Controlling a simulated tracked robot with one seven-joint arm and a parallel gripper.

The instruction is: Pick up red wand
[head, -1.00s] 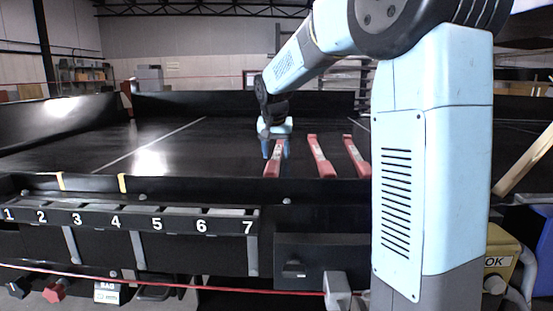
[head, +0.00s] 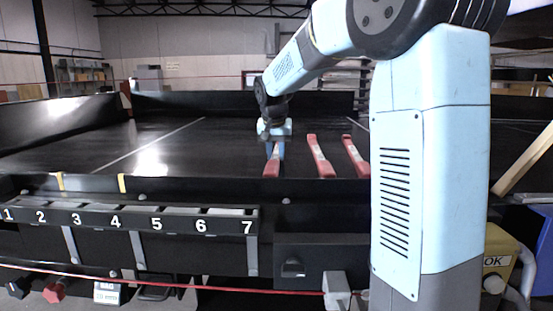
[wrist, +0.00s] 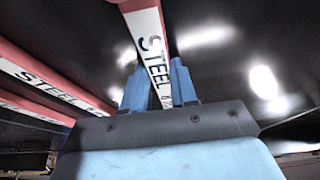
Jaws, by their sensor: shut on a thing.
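Three red wands lie on the black conveyor. The left wand (head: 271,168) is under my gripper (head: 274,145), and the middle wand (head: 319,156) and right wand (head: 355,157) lie to its right. In the wrist view, the blue fingers of my gripper (wrist: 160,88) are on either side of a wand with a white "STEEL" label (wrist: 153,60). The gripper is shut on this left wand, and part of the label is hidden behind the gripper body. The wand's near end appears to be still at conveyor level.
The black conveyor (head: 90,150) is clear to the left of the wands. A low black rim runs along its front, with a numbered rack (head: 130,218) marked 1 to 7 below it. A yellow box (head: 500,262) stands at lower right.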

